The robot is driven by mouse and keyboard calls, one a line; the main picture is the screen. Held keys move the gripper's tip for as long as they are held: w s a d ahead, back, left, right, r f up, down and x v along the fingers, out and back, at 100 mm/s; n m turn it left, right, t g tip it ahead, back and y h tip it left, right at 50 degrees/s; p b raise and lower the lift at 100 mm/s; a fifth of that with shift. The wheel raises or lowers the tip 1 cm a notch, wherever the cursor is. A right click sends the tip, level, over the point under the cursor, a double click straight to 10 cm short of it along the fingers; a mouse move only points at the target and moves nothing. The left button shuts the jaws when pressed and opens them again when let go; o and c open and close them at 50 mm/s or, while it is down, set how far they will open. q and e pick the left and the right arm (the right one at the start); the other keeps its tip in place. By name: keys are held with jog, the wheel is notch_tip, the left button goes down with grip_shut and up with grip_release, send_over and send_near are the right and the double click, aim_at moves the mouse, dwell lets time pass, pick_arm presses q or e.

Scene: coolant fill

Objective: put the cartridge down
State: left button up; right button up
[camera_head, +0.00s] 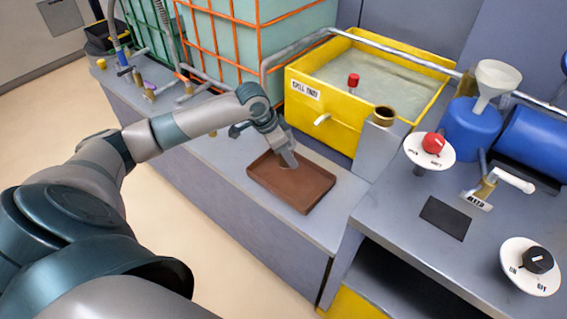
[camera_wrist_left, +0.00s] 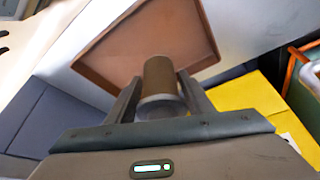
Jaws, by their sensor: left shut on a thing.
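My left gripper (camera_head: 289,160) reaches down over the left part of a shallow brown tray (camera_head: 308,203) on the grey bench. In the left wrist view, my left gripper (camera_wrist_left: 160,100) is shut on the cartridge (camera_wrist_left: 159,76), a brown cylinder with a grey end held between the two fingers. The tray (camera_wrist_left: 101,63) shows behind the cartridge there. In the head view the cartridge is mostly hidden by the gripper, and I cannot tell whether it touches the tray floor. My right gripper is not in view.
A yellow spill tank (camera_head: 330,137) stands behind the tray. A grey post with a brass-rimmed opening (camera_head: 384,115) is to the right. The right bench holds a red knob (camera_head: 433,143), a black knob (camera_head: 538,260) and a blue container with a white funnel (camera_head: 497,79). The tray's right part is empty.

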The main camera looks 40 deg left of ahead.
aim_at(283, 164)
pick_arm(q)
jog(key=shift+s+a+f, duration=0.2)
jog(key=shift+s+a, duration=0.05)
jog(key=shift+a, duration=0.1)
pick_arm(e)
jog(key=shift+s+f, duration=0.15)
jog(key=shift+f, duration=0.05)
pick_arm(q)
jog(key=shift+f, duration=0.15)
jog(key=shift+f, duration=1.85)
jog(key=shift+f, duration=0.1)
jog(key=o, duration=0.8)
jog(key=shift+o, duration=0.2)
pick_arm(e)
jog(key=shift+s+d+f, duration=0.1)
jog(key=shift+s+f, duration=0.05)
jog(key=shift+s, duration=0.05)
